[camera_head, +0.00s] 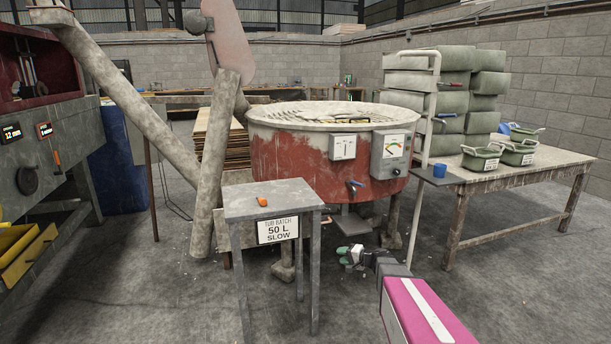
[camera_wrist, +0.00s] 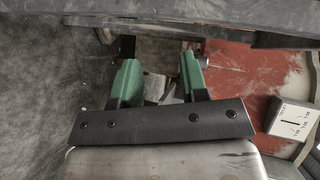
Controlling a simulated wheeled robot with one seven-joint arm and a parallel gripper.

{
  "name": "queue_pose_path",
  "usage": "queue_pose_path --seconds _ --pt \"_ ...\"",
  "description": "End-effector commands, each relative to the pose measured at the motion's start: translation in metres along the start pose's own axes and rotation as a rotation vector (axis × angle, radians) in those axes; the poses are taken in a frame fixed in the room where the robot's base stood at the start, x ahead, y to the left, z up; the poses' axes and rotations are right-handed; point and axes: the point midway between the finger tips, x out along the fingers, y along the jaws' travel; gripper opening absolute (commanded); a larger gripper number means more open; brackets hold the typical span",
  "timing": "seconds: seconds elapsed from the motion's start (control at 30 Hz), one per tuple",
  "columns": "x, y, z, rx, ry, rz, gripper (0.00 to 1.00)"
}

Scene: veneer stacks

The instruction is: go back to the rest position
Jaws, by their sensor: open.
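My gripper (camera_head: 350,254) is in front of the red vat's lower part, to the right of the small metal table. In the wrist view its two green fingers (camera_wrist: 158,82) stand apart with nothing between them. My magenta arm link comes in from the bottom right in the head view. The red vat (camera_head: 290,158) has a pale, worn rim and a grey gauge box (camera_head: 390,154) on its front. The vat's red wall also shows at the right of the wrist view (camera_wrist: 232,82).
A small metal table (camera_head: 240,207) bears an orange object (camera_head: 262,201) and a sign reading "50 L SLOW". A machine (camera_head: 60,130) stands at left. The floor at front is mostly clear.

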Motion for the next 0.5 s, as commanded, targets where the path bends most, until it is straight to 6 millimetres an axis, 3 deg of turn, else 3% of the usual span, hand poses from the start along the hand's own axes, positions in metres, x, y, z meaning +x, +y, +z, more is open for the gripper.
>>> queue_pose_path --seconds 0.2,0.37,0.5 --pt "-0.022 0.000 0.081 -0.116 -0.191 0.257 0.40" --pt "-0.052 0.009 0.131 -0.205 -0.316 0.490 0.40" --pt "-0.087 0.015 0.164 -0.284 -0.398 0.709 0.40"
